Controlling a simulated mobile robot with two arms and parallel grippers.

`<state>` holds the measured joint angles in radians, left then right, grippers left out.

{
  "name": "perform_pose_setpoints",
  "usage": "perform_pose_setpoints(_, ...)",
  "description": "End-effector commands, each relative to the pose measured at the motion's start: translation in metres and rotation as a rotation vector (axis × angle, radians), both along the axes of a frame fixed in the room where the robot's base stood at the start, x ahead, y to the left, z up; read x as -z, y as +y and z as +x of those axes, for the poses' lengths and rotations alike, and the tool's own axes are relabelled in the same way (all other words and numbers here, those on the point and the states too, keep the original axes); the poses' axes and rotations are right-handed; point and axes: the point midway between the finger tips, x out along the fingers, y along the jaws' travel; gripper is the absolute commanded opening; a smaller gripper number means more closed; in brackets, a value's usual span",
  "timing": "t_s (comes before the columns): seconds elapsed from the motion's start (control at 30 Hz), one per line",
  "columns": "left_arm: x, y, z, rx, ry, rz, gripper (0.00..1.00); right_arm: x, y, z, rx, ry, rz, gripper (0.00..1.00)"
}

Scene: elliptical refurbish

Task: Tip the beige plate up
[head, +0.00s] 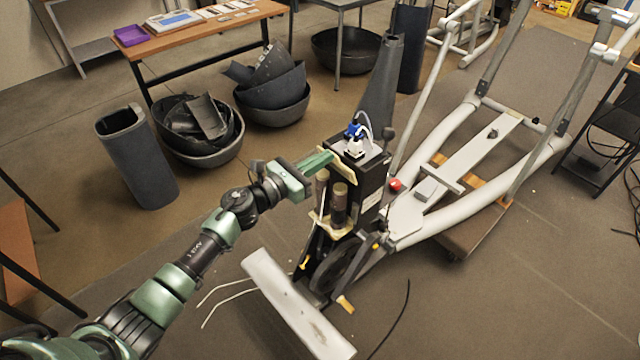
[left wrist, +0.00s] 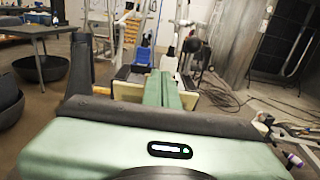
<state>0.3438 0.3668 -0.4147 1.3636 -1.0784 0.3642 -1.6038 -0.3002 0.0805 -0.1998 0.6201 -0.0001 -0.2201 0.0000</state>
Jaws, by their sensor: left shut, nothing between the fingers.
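The beige plate (head: 341,173) shows in the head view as a thin pale edge at the top left side of the black upright housing (head: 368,190). My left gripper (head: 327,157) is shut and empty, its green fingers pressed together at the plate's upper edge. I cannot tell whether they touch it. In the left wrist view the closed fingers (left wrist: 159,88) point forward, with beige pieces to the right (left wrist: 219,98) and left (left wrist: 128,92) of them. The fingers and gripper body hide the middle. My right gripper is not in view.
Two brown cylinders (head: 339,205) are just below the gripper. The grey elliptical frame (head: 470,170) extends to the right. Dark bins (head: 200,150) stand at left; floor between is clear.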

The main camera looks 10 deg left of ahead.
Motion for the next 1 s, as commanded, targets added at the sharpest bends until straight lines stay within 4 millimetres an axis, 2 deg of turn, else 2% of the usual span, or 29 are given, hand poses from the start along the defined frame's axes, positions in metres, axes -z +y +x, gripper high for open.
perform_pose_setpoints(0.27,0.000,-0.001,0.002,0.000,-0.001,-0.001,0.00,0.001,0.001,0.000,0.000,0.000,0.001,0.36)
perform_pose_setpoints(1.0,-0.008,-0.018,0.024,0.000,0.000,0.000,0.00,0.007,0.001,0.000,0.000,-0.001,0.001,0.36)
